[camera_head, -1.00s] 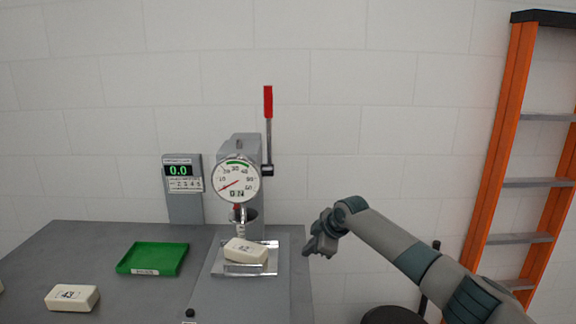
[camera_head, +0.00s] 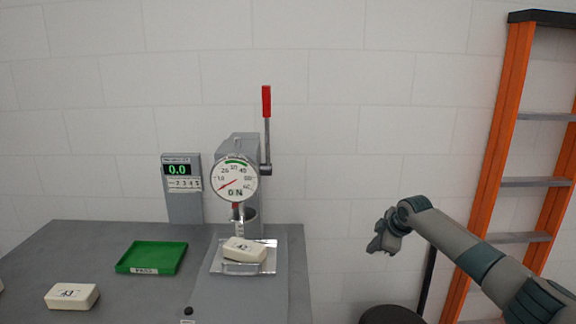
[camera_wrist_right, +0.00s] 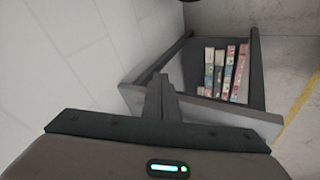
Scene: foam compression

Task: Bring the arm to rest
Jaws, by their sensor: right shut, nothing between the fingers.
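My right arm (camera_head: 465,250) comes in from the lower right of the head view. Its gripper (camera_head: 376,247) hangs in the air to the right of the table, apart from everything. In the right wrist view the gripper fingers (camera_wrist_right: 160,95) are together with nothing between them. A foam press with a round dial gauge (camera_head: 234,178) stands on the table, its red-handled lever (camera_head: 266,102) pointing up. A pale foam block (camera_head: 244,250) lies on the press's plate below the dial. My left gripper is not in view.
A green tray (camera_head: 152,257) and another pale block (camera_head: 71,296) lie on the grey table (camera_head: 60,248). A display (camera_head: 181,170) reads 0.0. An orange ladder (camera_head: 495,170) stands at the right. In the wrist view an open bin (camera_wrist_right: 257,75) holds several colourful items. A dark round top (camera_head: 392,315) shows below.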

